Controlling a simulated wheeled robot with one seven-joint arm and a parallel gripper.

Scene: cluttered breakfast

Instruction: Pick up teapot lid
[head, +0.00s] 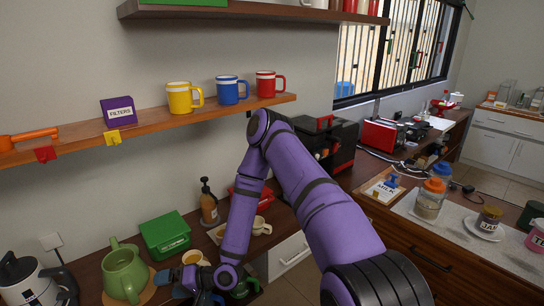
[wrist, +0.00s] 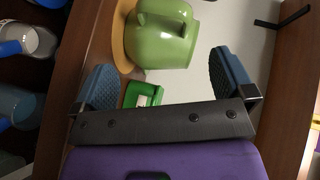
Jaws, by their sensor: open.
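A green teapot (head: 125,274) stands on a round wooden coaster at the lower left of the head view. A rounded green body, which looks like the teapot (wrist: 162,38), shows at the top of the wrist view beside an orange-yellow disc. I cannot clearly make out a separate lid in either view. My gripper (wrist: 170,78) is open, its two blue fingers wide apart with nothing held. The green body lies beyond the fingertips, apart from them. In the head view my gripper (head: 197,284) is low, right of the teapot, and its fingers are hard to make out.
A white kettle (head: 38,284) stands left of the teapot. A green box (head: 165,234) and a brown pump bottle (head: 208,205) stand behind. A smaller bright green item with a pale label (wrist: 143,95) lies between the fingers in the wrist view. A shelf with mugs runs above.

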